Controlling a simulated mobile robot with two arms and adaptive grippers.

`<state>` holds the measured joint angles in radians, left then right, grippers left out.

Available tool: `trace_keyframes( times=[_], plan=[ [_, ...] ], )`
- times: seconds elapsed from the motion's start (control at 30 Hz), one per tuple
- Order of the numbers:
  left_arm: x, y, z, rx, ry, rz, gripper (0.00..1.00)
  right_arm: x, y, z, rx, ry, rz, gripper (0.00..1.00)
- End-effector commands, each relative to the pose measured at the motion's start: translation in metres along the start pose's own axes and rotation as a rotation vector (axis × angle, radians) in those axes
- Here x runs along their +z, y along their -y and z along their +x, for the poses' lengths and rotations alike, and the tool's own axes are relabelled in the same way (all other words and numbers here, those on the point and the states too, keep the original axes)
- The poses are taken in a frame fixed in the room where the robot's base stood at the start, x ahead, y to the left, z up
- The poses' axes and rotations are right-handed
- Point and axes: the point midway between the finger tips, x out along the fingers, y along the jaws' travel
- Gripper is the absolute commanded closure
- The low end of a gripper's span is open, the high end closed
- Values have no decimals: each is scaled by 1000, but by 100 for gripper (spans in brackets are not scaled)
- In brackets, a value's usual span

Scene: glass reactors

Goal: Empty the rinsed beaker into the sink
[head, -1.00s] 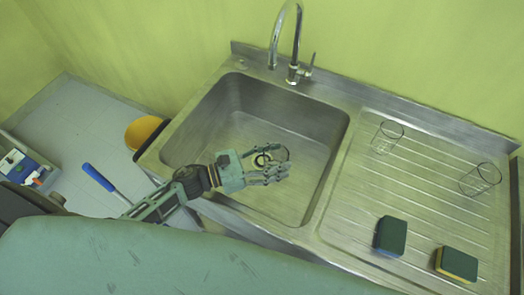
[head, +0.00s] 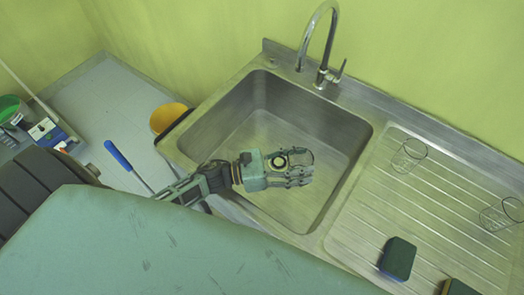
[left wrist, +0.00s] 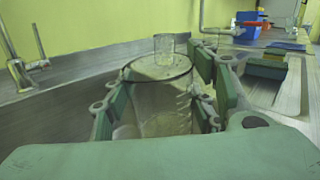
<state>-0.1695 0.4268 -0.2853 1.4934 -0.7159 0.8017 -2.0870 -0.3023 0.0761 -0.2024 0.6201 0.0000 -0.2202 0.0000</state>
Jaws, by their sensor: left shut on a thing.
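My left gripper (head: 300,168) is over the sink basin (head: 235,125), its fingers shut around a clear glass beaker (left wrist: 160,105). In the left wrist view the beaker stands between the green finger pads, its round rim toward the top of the picture, looking close to upright. In the head view only a thin glass outline of it shows by the fingers. I cannot tell how much liquid it holds. My right gripper is not in view.
Two empty-looking glasses stand on the ribbed drainboard, one nearer (head: 408,156) and one at the right edge (head: 500,215). A green sponge (head: 398,258) lies in front of them, another (head: 458,287) at the bottom edge. The tap (head: 322,45) arches behind the basin.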

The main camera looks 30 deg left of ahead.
Motion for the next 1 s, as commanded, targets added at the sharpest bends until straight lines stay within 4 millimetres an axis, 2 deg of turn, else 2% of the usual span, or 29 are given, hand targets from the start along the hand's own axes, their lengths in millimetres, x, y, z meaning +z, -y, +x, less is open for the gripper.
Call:
trace_keyframes(
  times=[0.1,0.37,0.6,0.83,1.0],
  plan=[
    [17,-3,-3,1,50,-50,75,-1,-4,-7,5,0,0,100],
    [39,-12,-12,1,172,-169,75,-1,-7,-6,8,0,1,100],
    [83,-19,-19,1,282,-279,75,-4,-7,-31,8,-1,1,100],
    [102,-29,-28,1,388,-384,75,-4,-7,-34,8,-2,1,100],
    [103,-32,-32,0,466,-463,75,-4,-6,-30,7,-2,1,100]
  ],
)
